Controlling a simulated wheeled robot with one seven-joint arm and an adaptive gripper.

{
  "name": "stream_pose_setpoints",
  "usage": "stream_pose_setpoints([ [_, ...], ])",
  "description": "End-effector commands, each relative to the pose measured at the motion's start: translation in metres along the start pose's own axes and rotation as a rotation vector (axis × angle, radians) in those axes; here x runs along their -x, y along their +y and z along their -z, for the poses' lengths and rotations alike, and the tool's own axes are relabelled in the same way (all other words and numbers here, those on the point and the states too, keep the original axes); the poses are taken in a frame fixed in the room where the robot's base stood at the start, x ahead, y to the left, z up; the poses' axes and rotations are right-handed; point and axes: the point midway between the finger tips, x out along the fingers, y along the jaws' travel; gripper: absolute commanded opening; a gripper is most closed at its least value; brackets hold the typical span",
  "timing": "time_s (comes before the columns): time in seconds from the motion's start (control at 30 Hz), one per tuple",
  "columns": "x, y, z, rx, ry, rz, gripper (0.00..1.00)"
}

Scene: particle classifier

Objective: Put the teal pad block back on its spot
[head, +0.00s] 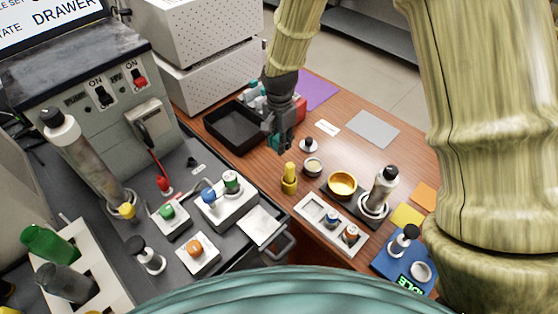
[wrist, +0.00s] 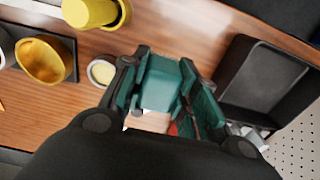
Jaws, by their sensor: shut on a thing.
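My gripper (head: 281,146) is over the wooden table, beside the black tray. It is shut on the teal pad block (wrist: 158,84), which sits between the two fingers in the wrist view. In the head view only a small teal part of the block (head: 272,141) shows beside the dark fingers. I cannot tell whether the block touches the table. Which place is the block's own spot is not clear from these views.
The black tray (head: 233,128) is left of my gripper and shows in the wrist view. A yellow cylinder (head: 289,180), a small round tin (head: 313,167) and a yellow bowl (head: 342,185) stand nearer. A purple mat (head: 316,90) and a grey mat (head: 373,129) lie on the table's far side.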

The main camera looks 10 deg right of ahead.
Motion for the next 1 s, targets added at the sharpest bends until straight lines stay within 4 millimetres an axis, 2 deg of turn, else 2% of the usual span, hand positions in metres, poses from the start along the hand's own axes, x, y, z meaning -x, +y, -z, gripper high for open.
stream_pose_setpoints([
  [0.3, -0.040, 0.001, 0.000, 0.000, -0.001, -0.002, 0.00],
  [0.57, -0.051, 0.001, 0.001, -0.002, 0.000, -0.001, 0.00],
  [0.83, -0.080, 0.002, 0.001, -0.001, -0.001, -0.003, 0.00],
  [1.0, -0.088, 0.001, 0.001, -0.002, 0.000, 0.000, 0.00],
])
